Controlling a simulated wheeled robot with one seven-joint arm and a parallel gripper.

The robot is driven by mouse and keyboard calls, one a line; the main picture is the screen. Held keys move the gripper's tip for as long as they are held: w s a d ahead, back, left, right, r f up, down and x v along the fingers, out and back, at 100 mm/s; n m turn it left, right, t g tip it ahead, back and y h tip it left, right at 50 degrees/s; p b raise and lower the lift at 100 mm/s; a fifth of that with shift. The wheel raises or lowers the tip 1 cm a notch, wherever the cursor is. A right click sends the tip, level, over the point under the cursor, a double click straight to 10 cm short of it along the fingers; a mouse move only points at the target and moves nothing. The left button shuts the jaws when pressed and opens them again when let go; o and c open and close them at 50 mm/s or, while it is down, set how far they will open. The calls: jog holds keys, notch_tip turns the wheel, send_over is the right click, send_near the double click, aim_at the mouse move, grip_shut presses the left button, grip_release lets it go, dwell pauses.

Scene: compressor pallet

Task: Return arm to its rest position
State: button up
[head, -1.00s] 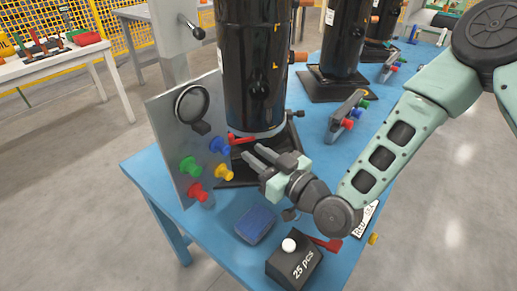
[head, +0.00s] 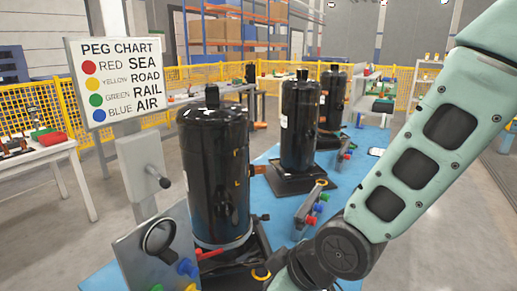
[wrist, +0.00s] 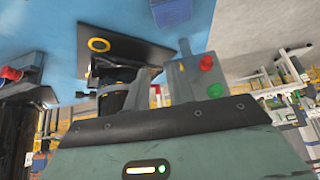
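My arm reaches down the right side of the head view. Its wrist is at the lower middle. My gripper (head: 283,281) is at the bottom edge, largely cut off, beside the black foot of the nearest black compressor (head: 215,165). Its fingertips do not show clearly there. In the wrist view, the gripper's pale green housing fills the bottom, and dark and grey parts above it do not show whether the fingers are apart. I see nothing clearly held.
The blue table (head: 262,210) carries more black compressors (head: 299,125) behind. A grey peg plate (head: 150,250) with a round ring stands at the lower left. A peg chart sign (head: 118,82) stands behind it. A small peg holder (head: 308,213) is close to my arm.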

jog(key=s+d+r+m+g+h+p, duration=0.3)
jog(key=s+d+r+m+h, duration=0.1)
jog(key=s+d+r, duration=0.7)
jog(key=shift+s+d+h, duration=0.5)
jog(key=shift+d+h, duration=0.1)
jog(key=shift+d, duration=0.1)
